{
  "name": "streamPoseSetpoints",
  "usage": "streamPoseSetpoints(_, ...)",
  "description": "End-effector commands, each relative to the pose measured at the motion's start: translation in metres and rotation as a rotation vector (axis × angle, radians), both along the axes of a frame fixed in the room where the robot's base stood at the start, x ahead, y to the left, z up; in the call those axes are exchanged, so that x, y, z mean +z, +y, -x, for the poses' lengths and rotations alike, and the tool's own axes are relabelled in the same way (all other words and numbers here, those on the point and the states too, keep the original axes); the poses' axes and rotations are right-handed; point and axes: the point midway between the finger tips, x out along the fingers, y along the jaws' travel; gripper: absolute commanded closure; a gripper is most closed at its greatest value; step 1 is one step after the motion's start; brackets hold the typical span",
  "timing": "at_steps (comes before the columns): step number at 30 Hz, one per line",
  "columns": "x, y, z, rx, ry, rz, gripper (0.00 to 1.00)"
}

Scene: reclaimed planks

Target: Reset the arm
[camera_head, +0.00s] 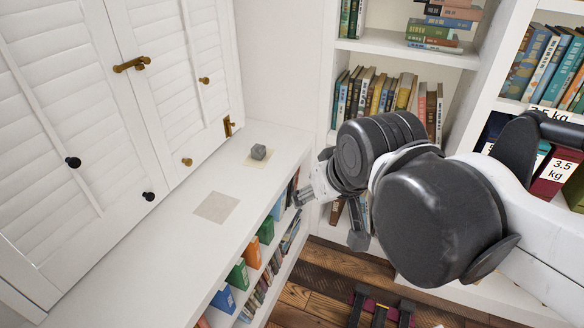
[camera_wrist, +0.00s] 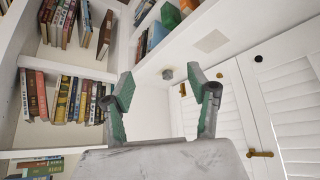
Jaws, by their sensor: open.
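My arm reaches in from the right in the head view. My gripper (camera_head: 331,219) hangs at its left end, in front of the bookshelf and just right of the white counter (camera_head: 165,250). In the wrist view my gripper (camera_wrist: 160,80) has its two green-padded fingers spread apart, with nothing between them. A small grey cube (camera_head: 258,152) rests on a pale square (camera_head: 257,159) on the counter, apart from the gripper. The cube also shows in the wrist view (camera_wrist: 167,74), beyond the fingers.
A beige square (camera_head: 216,207) lies bare on the counter. White louvred cabinet doors (camera_head: 75,100) with knobs and latches stand along the left. Shelves of books (camera_head: 377,92) stand behind my arm.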

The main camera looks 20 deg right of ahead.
Motion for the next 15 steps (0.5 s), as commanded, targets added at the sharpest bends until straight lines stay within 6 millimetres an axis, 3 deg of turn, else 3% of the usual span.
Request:
streamPoseSetpoints(5,-0.013,0.0,0.016,-0.023,-0.021,-0.016,0.46)
streamPoseSetpoints(15,-0.014,0.0,0.017,-0.026,-0.024,-0.019,0.46)
